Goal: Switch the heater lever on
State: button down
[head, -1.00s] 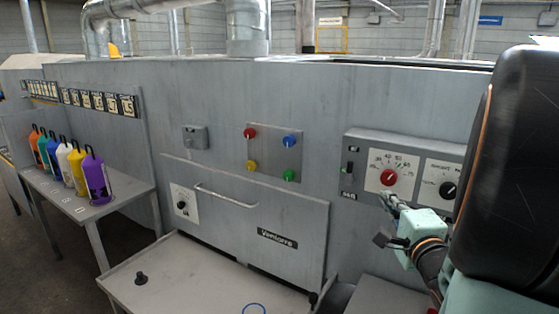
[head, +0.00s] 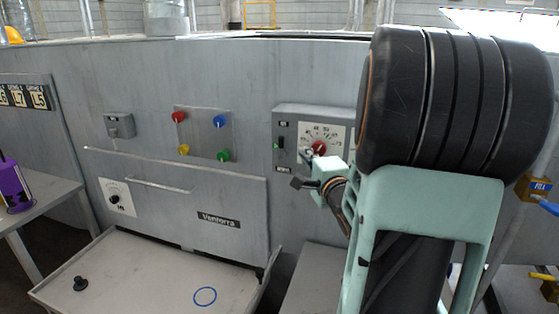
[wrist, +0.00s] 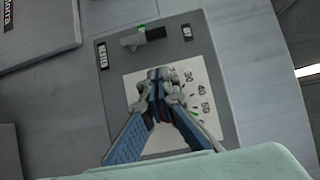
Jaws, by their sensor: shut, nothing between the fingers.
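The small lever switch (head: 281,145) sits on the left part of the grey control panel (head: 285,112), left of the red dial (head: 319,148). In the wrist view the lever switch (wrist: 148,36) shows as a black and grey piece with a green spot beside it, between two small labels. I cannot tell its setting. My gripper (head: 307,155) is in front of the panel, just right of and slightly below the lever. In the wrist view my gripper (wrist: 158,76) is shut and empty, over the white dial plate, apart from the lever in the picture and hiding the dial.
Left of the panel is a plate with red, blue, yellow and green buttons (head: 221,120). A tray table (head: 135,275) with a black knob and a blue ring stands below. A purple bottle (head: 15,188) stands at the far left. Valves with coloured handles (head: 538,188) are at the right.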

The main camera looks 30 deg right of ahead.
aim_at(284, 143)
jog(key=w, duration=0.1)
jog(key=w+a, duration=0.1)
jog(key=w, duration=0.3)
jog(key=shift+a, duration=0.3)
jog(key=shift+r+p, duration=0.1)
jog(key=shift+p, duration=0.2)
jog(key=shift+a+r, duration=0.1)
jog(key=shift+n+p, duration=0.3)
jog(key=shift+w+a+r+n+g+p, duration=0.25)
jog(key=shift+n+g+p, duration=0.35)
jog(key=shift+n+p, duration=0.15)
